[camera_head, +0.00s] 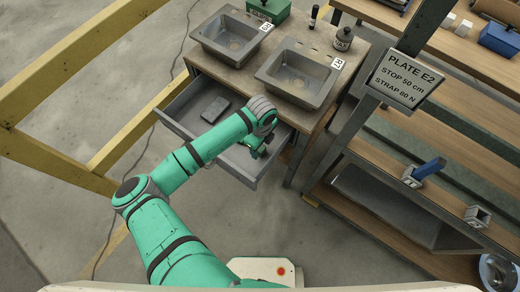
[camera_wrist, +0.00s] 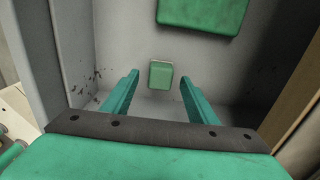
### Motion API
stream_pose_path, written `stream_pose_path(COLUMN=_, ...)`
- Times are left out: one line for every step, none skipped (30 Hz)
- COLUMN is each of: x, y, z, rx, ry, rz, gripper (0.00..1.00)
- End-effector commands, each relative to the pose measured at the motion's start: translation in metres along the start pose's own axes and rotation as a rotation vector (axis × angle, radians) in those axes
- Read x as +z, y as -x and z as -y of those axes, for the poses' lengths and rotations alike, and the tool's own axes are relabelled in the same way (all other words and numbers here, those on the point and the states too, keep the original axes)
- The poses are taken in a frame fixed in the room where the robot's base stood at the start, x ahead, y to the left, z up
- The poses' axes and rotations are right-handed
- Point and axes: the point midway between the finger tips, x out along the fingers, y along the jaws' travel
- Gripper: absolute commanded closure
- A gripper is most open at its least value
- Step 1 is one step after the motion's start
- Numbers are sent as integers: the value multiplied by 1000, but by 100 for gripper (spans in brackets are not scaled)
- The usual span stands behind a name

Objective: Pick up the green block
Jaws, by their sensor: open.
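A small green block (camera_wrist: 161,75) lies in the grey drawer (camera_head: 175,117), close to a drawer wall. In the wrist view it appears between the tips of my gripper (camera_wrist: 159,78), with a visible gap on each side. My gripper is open and empty, pointing down into the drawer. In the head view my gripper (camera_head: 257,148) is over the right part of the open drawer, and my arm hides what lies beneath. A larger flat green piece (camera_wrist: 203,12) lies in the drawer beyond the small block, cut off by the top edge of the wrist view.
A dark grey block (camera_head: 215,109) lies in the drawer's left part. The drawer walls (camera_wrist: 72,45) stand close around my gripper. Above are two sinks (camera_head: 297,77) in a counter. A rack with a sign (camera_head: 405,78) stands right, and yellow rails (camera_head: 75,62) stand left.

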Motion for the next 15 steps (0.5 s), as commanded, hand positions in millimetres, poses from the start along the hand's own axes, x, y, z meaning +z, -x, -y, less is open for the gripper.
stream_pose_path(x=0, y=-7, z=0, rx=2, ry=2, rz=-2, gripper=47)
stream_pose_path(x=0, y=-11, z=0, rx=1, ry=2, rz=-1, gripper=47)
stream_pose_path(x=0, y=-15, z=0, rx=1, ry=2, rz=0, gripper=47)
stream_pose_path(x=0, y=-17, z=0, rx=1, ry=1, rz=0, gripper=47)
stream_pose_path(x=0, y=-19, z=0, rx=1, ry=1, rz=0, gripper=47)
stream_pose_path(x=0, y=-21, z=0, rx=1, ry=1, rz=0, gripper=47)
stream_pose_path(x=0, y=-21, z=0, rx=1, ry=1, rz=0, gripper=47)
stream_pose_path(x=0, y=-22, z=0, rx=1, ry=0, rz=0, gripper=47)
stream_pose_path(x=0, y=-22, z=0, rx=1, ry=0, rz=0, gripper=47)
stream_pose_path(x=0, y=-22, z=0, rx=0, ry=0, rz=0, gripper=47)
stream_pose_path(x=0, y=-22, z=0, rx=0, ry=0, rz=0, gripper=47)
stream_pose_path(x=0, y=-22, z=0, rx=0, ry=0, rz=0, gripper=47)
stream_pose_path(x=0, y=-22, z=0, rx=0, ry=0, rz=0, gripper=47)
stream_pose_path(x=0, y=-22, z=0, rx=0, ry=0, rz=0, gripper=52)
stream_pose_path(x=0, y=-22, z=0, rx=0, ry=0, rz=0, gripper=61)
